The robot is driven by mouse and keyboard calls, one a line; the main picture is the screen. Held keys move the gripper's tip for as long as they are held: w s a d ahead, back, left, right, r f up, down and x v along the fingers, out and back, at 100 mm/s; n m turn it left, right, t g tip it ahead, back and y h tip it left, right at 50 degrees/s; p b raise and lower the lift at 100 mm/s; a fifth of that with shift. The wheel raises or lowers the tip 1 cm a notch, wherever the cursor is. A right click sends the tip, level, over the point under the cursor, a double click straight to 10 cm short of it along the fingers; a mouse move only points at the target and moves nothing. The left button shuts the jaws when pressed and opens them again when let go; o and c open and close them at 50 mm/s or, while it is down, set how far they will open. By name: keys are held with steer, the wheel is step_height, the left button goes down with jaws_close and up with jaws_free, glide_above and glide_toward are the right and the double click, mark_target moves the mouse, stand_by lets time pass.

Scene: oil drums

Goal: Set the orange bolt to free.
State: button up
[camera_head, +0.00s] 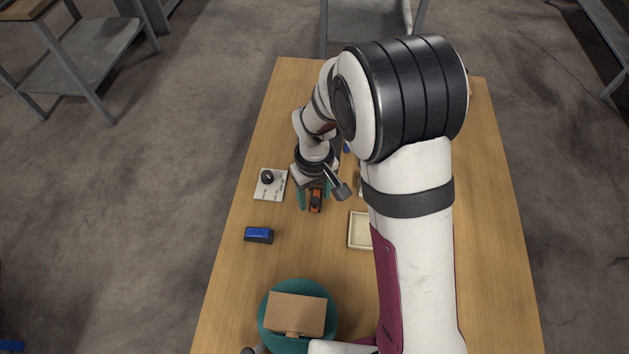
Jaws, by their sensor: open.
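The orange bolt (316,200) is a small orange block with a dark part on top, on the wooden table near its middle left. My gripper (314,196) is over it, with teal fingers on its left and right sides. The fingers are open and the bolt sits between them. Whether either finger touches it cannot be told. My wrist hides the far end of the bolt, and any markings on it are too small to read.
A white plate with a black knob (267,178) lies left of the bolt. A blue-topped block (259,235) is nearer, at lower left. A shallow cream tray (359,231) is partly behind my arm. A cardboard box (296,314) sits on a teal round base (270,336).

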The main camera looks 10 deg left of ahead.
mark_target(315, 202)
step_height(315, 202, up, 15)
stand_by(0.3)
steer(key=s+d+r+m+y, duration=0.1)
steer(key=s+d+m, duration=0.4)
steer(key=s, duration=0.5)
steer(key=s+d+m, duration=0.6)
steer(key=s+m, duration=0.1)
steer(key=s, duration=0.4)
steer(key=shift+s+d+r+m+y, duration=0.15)
steer(key=shift+d+r+m+y, duration=0.15)
steer(key=shift+r+m+y, duration=0.1)
